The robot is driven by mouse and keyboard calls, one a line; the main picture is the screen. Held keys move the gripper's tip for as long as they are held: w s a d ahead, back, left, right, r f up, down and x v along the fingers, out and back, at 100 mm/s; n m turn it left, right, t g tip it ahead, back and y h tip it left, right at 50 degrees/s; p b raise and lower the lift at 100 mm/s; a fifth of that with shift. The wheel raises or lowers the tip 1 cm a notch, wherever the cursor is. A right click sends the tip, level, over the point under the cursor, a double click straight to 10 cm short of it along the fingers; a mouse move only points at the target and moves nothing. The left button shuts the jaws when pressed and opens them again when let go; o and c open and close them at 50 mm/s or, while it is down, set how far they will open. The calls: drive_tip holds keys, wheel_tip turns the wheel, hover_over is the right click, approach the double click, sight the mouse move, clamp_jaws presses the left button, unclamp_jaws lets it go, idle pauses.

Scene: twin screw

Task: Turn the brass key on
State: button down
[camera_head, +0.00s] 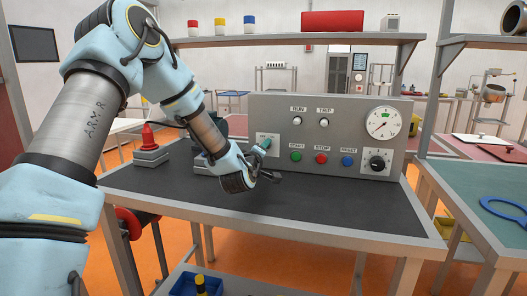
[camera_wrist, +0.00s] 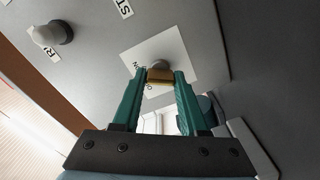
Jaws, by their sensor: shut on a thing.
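The brass key (camera_wrist: 159,80) sits in a round lock on a white label plate (camera_wrist: 178,50) of the grey control panel. My gripper (camera_wrist: 160,73) has its teal fingers shut on the key, one on each side. The plate carries lettering partly covered by the fingers; the key's exact angle is hard to tell. In the head view my gripper (camera_head: 264,144) reaches the left part of the panel (camera_head: 350,104). The key cannot be made out there.
START (camera_head: 296,156), STOP (camera_head: 321,158) and RESET (camera_head: 347,160) buttons lie right of my gripper. RUN and TRIP lamps (camera_head: 325,122), a gauge (camera_head: 383,121) and a black dial (camera_head: 377,162) are also on the panel. A red plunger-like thing (camera_head: 148,138) stands at left. The bench front (camera_head: 330,205) is clear.

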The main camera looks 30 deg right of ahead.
drive_tip(key=shift+c, duration=2.2)
unclamp_jaws()
drive_tip(key=shift+s, duration=0.1)
drive_tip(key=b+v, duration=0.2)
drive_tip(key=v, duration=0.8)
drive_tip(key=shift+s+a+b, duration=0.2)
drive_tip(key=shift+a+b, duration=0.05)
drive_tip(key=shift+b, duration=0.15)
